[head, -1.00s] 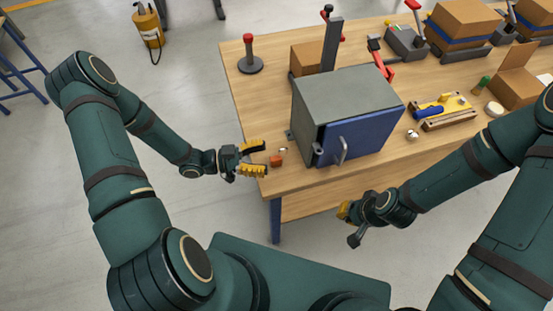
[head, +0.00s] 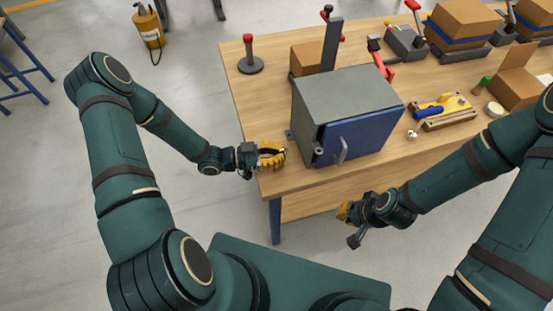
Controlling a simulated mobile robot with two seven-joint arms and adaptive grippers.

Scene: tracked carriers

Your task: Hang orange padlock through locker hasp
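The grey locker (head: 335,95) with a blue door (head: 362,138) stands near the table's front edge. A metal handle (head: 341,150) is on the door, and small metal fittings (head: 318,150) show at the door's left edge, too small to tell which is the hasp. My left gripper (head: 275,155) is left of the locker, low over the table edge, its yellow fingers where the orange padlock lay. The padlock is hidden behind the fingers, so a grip on it cannot be confirmed. My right gripper (head: 347,224) hangs in front of the table, away from the locker; its fingers are barely visible.
The wooden table (head: 245,90) holds a red-knobbed post (head: 249,55), a cardboard box (head: 305,58) and a dark upright clamp (head: 332,45) behind the locker. A tray with a blue-handled tool (head: 443,113) and a small shiny knob (head: 412,134) are to its right.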

